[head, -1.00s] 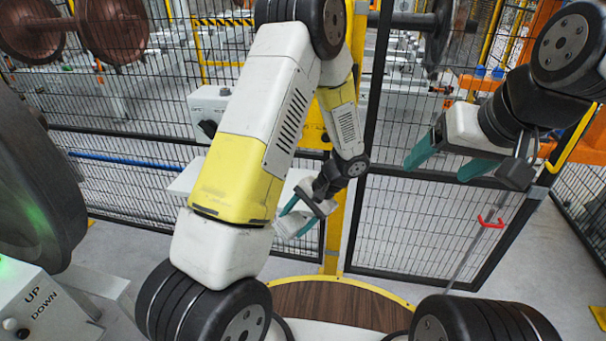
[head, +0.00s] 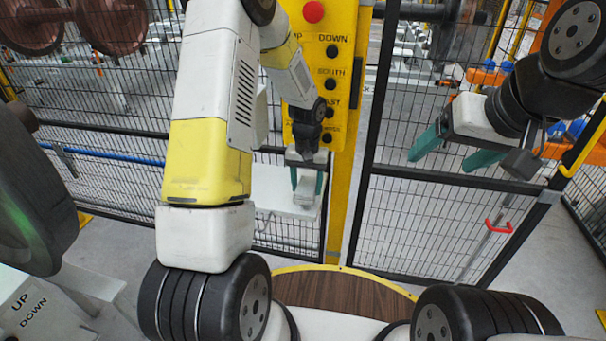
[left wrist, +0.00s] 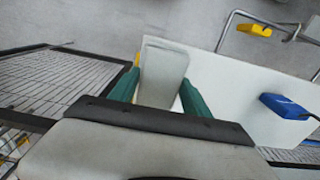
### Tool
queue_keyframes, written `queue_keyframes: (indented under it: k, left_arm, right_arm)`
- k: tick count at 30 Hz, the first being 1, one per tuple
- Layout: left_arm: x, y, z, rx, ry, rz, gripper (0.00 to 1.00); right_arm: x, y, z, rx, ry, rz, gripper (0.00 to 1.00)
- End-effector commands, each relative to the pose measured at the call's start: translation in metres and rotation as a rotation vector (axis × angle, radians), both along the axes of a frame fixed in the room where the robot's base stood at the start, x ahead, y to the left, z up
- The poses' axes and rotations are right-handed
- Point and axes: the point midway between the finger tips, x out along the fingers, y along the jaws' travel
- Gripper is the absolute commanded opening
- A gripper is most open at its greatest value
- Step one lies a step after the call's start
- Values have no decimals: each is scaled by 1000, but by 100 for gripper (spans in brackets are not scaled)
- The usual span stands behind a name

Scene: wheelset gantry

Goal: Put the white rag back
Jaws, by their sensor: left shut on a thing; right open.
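The white rag (left wrist: 163,75) is a pale, flat, slightly grey piece between the teal fingers of my left gripper (left wrist: 158,93). In the head view my left gripper (head: 307,185) points down in front of the yellow post, shut on the rag (head: 305,190). A white shelf (head: 270,200) lies below and behind it, partly hidden by my left arm. In the left wrist view the shelf (left wrist: 225,95) extends right of the rag. I cannot tell whether the rag touches it. My right gripper (head: 442,160) is open and empty at the right, before the mesh fence.
A yellow button panel (head: 318,80) with a red knob stands just above my left gripper. A blue item (left wrist: 287,105) lies on the shelf's right part. A yellow item (left wrist: 254,30) is on a metal rail beyond. Black mesh fence (head: 430,220) spans the background.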

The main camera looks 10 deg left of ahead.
Motion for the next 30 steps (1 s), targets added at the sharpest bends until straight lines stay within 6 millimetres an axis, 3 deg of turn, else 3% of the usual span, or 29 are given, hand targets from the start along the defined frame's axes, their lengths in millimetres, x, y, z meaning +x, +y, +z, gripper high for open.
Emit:
queue_keyframes:
  k: [3,12,18,24,25,28,30]
  left_arm:
    - [6,22,-2,0,1,3,23]
    - [13,46,-5,1,2,2,23]
    - [12,43,-37,0,3,-2,23]
    - [13,43,-40,1,0,-1,23]
    - [13,43,-40,1,1,-1,58]
    - [13,43,-40,1,1,-1,77]
    - [13,43,-40,1,1,-1,78]
  right_arm:
    - [0,0,0,0,0,0,78]
    - [0,0,0,0,0,0,78]
    - [0,0,0,0,0,0,78]
    - [0,0,0,0,0,0,78]
    - [0,0,0,0,0,0,78]
    - [0,0,0,0,0,0,78]
    - [0,0,0,0,0,0,78]
